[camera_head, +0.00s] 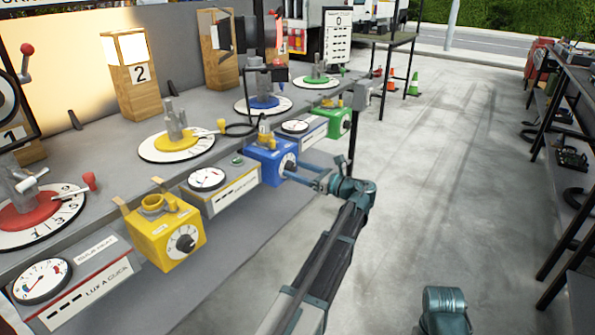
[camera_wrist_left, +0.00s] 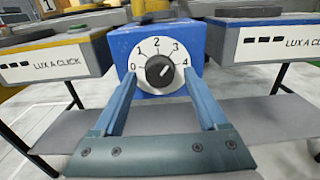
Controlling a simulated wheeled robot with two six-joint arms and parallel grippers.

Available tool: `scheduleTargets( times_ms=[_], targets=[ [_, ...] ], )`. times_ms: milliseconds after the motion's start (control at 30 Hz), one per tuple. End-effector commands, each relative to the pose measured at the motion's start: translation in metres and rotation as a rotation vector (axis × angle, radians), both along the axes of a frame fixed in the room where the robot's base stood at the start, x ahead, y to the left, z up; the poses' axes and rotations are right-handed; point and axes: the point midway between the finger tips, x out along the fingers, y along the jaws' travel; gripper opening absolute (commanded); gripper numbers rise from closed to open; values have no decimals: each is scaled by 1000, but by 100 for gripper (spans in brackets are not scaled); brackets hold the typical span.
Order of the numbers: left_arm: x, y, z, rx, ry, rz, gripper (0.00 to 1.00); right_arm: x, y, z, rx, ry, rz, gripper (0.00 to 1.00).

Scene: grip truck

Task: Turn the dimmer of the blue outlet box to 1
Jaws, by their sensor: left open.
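The blue outlet box (camera_head: 268,164) hangs at the front edge of the grey bench in the head view, and it fills the top middle of the left wrist view (camera_wrist_left: 199,40). Its white dial face is marked 0 to 4. The black dimmer knob (camera_wrist_left: 160,70) has its white mark pointing to the upper right, toward the side of 3 and 4. My left gripper (camera_head: 299,171) is open in front of the dial. In the left wrist view its blue fingers (camera_wrist_left: 160,76) stand left and right of the knob, apart from it.
A yellow outlet box (camera_head: 160,240) and a green one (camera_head: 335,122) hang along the same bench. Grey gauge boxes sit between them, one with a dial (camera_head: 207,180). Colored turntables stand on the bench. The floor to the right is clear up to a dark shelf.

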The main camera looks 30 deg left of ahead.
Motion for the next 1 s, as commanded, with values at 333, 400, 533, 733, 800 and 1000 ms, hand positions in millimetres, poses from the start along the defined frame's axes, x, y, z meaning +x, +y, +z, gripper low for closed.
scheduleTargets(
  times_ms=[333, 400, 533, 733, 800, 1000],
  targets=[
    [0, 2, 0, 0, 0, 0, 70, 0, 0, 0, 0, 0, 0, 0],
    [0, 2, 0, 0, 0, 1, 57, 0, 0, 0, 0, 0, 0, 0],
    [0, 2, 0, 0, 0, 1, 34, 0, 0, 0, 0, 0, 0, 0],
    [0, 2, 0, 0, 0, 1, 0, 0, 0, 0, 0, 0, 0, 0],
    [0, 2, 0, 0, 0, 1, 0, 0, 0, 0, 0, 0, 0, 0],
    [0, 2, 0, -2, -21, 1, 0, 0, 0, 0, 0, 0, 0, 0]
  ],
)
